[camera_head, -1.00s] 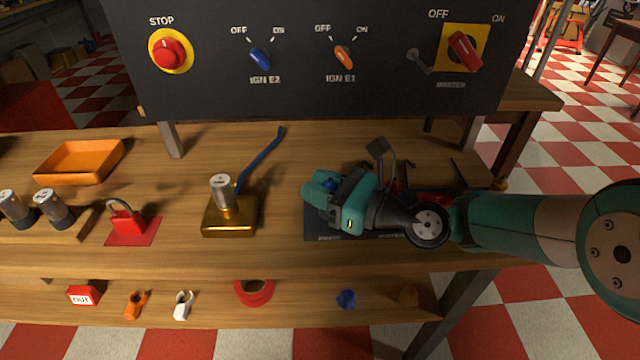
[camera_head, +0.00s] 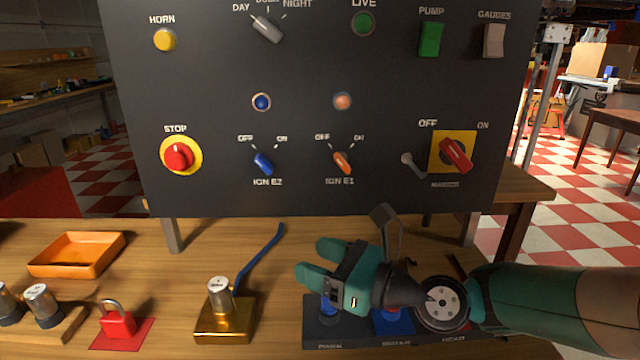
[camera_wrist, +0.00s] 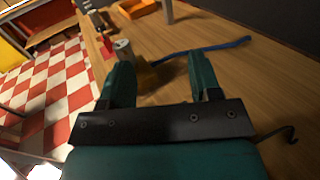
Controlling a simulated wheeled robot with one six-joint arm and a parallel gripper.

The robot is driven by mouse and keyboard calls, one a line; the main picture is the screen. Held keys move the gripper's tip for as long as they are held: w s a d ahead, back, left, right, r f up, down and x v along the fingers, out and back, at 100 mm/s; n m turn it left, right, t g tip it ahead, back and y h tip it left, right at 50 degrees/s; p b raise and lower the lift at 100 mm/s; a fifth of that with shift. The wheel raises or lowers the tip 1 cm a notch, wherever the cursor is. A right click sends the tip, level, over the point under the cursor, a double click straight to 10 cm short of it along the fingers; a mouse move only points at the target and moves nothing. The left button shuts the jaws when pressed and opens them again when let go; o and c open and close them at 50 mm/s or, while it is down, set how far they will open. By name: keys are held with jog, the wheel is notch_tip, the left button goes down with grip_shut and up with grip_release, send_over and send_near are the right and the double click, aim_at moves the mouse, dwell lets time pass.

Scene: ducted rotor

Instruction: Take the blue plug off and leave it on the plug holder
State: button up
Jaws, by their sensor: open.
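My gripper (camera_head: 316,258) is open, with nothing seen between its fingers. It hangs above a dark labelled plate (camera_head: 345,338) at the right of the bench, pointing left. A blue piece (camera_head: 329,310) stands on that plate by the label PARK, partly hidden under my gripper. I cannot tell for sure whether it is the blue plug. A second blue patch (camera_head: 386,322) shows by the middle label, mostly covered by my wrist. I cannot make out a separate plug holder.
A gold block (camera_head: 224,322) with a silver cylinder and a blue lever (camera_head: 262,254) stands left of my gripper. A red padlock (camera_head: 117,320), silver cylinders and an orange tray (camera_head: 76,254) are further left. A black switch panel (camera_head: 315,190) rises behind.

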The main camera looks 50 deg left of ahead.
notch_tip(320, 180, up, 14)
jog(key=shift+f+p, duration=0.15)
jog(key=shift+p, duration=0.3)
